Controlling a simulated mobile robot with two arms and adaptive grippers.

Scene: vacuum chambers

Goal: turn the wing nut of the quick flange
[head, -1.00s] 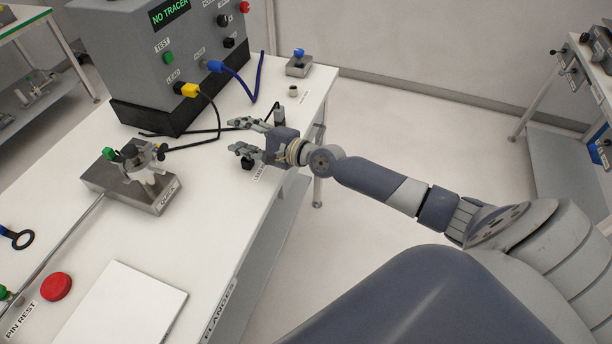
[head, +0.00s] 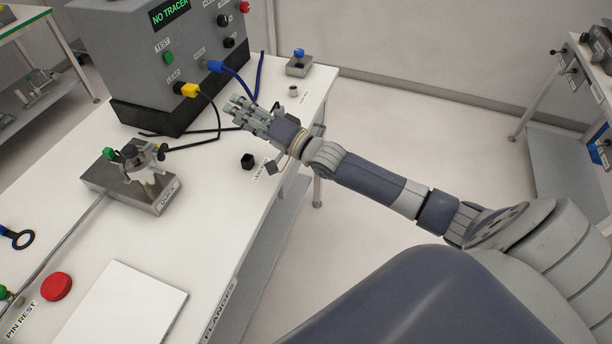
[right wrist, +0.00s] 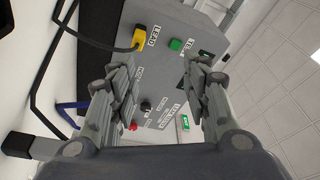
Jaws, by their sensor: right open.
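The quick flange (head: 143,163) stands on a metal block with a label on its front edge. A clamp with a small dark part (head: 160,156) sits around its top; I cannot make out the wing nut clearly. My right gripper (head: 240,112) is to the right of the flange and apart from it, above the table near the grey tester. It is open and empty, and its two fingers (right wrist: 163,85) show spread in the right wrist view. The flange does not show in that view. My left gripper is out of view.
The grey tester (head: 190,45) stands behind, with a yellow plug (head: 188,90) and a black cable running across the table.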

